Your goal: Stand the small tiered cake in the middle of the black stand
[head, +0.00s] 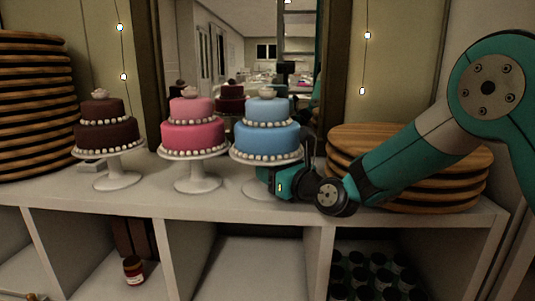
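Three small two-tiered cakes stand upright in a row on the shelf top: a chocolate-brown cake (107,132), a pink cake (192,134) and a blue cake (267,137). Each has white beading and sits on a white pedestal stand: the brown cake's (119,180), the pink cake's (198,184) and the blue cake's (255,187). I see no black stand. My gripper (284,172) is low at the right of the blue cake's stand, just under its plate rim, and hides part of the pedestal. Its fingers are dark and partly hidden; whether they touch the stand is unclear.
Round wooden boards (440,185) are stacked at right behind my arm; a taller stack (35,110) is at far left. A mirror (285,75) stands behind the cakes. Below are cubbies with a red jar (133,271) and several dark jars (375,275).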

